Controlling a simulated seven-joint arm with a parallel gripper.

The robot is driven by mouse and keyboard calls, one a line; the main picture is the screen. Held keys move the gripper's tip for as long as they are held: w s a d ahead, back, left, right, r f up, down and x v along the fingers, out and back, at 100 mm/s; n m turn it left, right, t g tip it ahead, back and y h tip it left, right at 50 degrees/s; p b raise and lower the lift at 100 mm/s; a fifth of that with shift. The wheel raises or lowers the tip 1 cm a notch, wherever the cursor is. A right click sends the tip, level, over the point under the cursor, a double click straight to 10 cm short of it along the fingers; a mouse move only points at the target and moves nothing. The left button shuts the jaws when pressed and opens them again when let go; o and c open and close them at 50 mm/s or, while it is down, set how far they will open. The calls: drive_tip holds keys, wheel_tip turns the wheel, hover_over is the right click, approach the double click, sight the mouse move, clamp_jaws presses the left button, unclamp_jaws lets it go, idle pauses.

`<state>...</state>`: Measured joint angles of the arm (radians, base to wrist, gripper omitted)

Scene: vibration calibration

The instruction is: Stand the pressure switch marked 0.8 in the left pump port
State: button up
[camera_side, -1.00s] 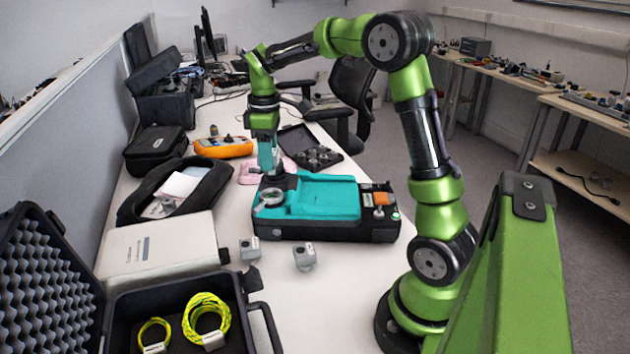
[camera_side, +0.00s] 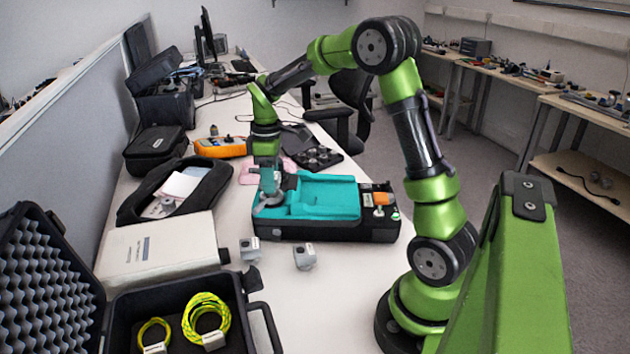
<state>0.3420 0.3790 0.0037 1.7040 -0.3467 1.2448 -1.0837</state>
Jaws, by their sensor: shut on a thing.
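The pump unit (camera_side: 325,200) is a black case with a teal top, lying on the bench. My gripper (camera_side: 268,188) is over its left end, pointing down, and is shut on a small grey thing that looks like a pressure switch. Its marking cannot be read, and I cannot tell whether its lower end is inside the port. The gripper hides most of the pale round port there. Two more grey switches with white labels stand apart on the bench in front of the pump, one at left (camera_side: 249,250) and one at right (camera_side: 304,257); their marks are unreadable.
An open black case (camera_side: 185,325) with yellow cable coils is at front left, beside a white box (camera_side: 160,250). A black open pouch (camera_side: 175,190) and an orange meter (camera_side: 222,147) lie behind. The bench in front of the pump is mostly clear.

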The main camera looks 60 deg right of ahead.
drive_tip(key=shift+f, duration=0.4)
idle(0.6)
drive_tip(key=o, duration=1.3)
drive_tip(key=shift+c, duration=0.2)
wheel_tip(320, 180, up, 16)
drive_tip(key=s+a+f+m+t+y, duration=0.2)
drive_tip(key=s+a+f+m+t, duration=0.2)
drive_tip(key=s+a, duration=1.2)
drive_tip(key=a+m+t, duration=0.1)
drive_tip(key=m+t, duration=0.2)
drive_tip(key=m, duration=0.1)
drive_tip(key=shift+s+a+f+m, duration=0.15)
drive_tip(key=shift+s+a+m, duration=0.05)
drive_tip(key=shift+m, duration=0.1)
